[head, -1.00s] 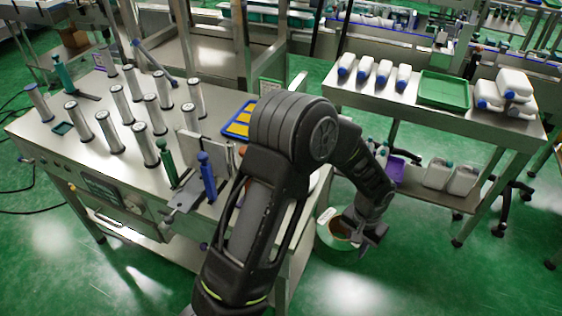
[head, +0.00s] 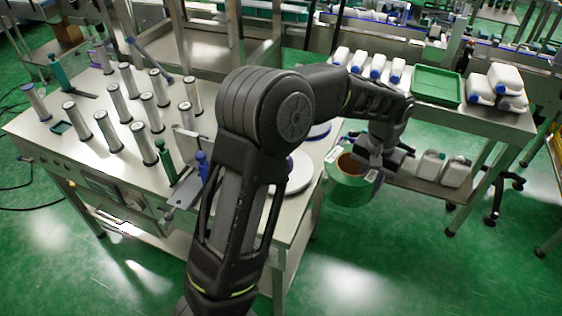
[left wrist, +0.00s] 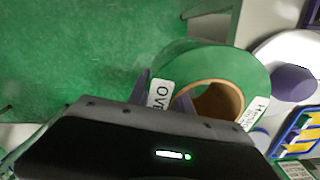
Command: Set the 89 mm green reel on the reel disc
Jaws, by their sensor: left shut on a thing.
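The green reel (head: 349,186), with a brown cardboard core and white labels, is held in my left gripper (head: 372,172). It hangs beyond the right edge of the steel machine table, over the floor. In the left wrist view the reel (left wrist: 215,60) sits just ahead of the gripper, its core opening visible and part of its lower rim hidden by the gripper body. The reel disc (head: 299,176) is a white round plate on the table's right end, partly hidden by my left arm.
Several upright steel rollers (head: 108,131) stand on the machine table. A blue-handled post (head: 201,168) and a green one (head: 166,160) are near its front. A side table carries white bottles (head: 377,66) and a green tray (head: 437,85). White jugs (head: 429,165) stand on its lower shelf.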

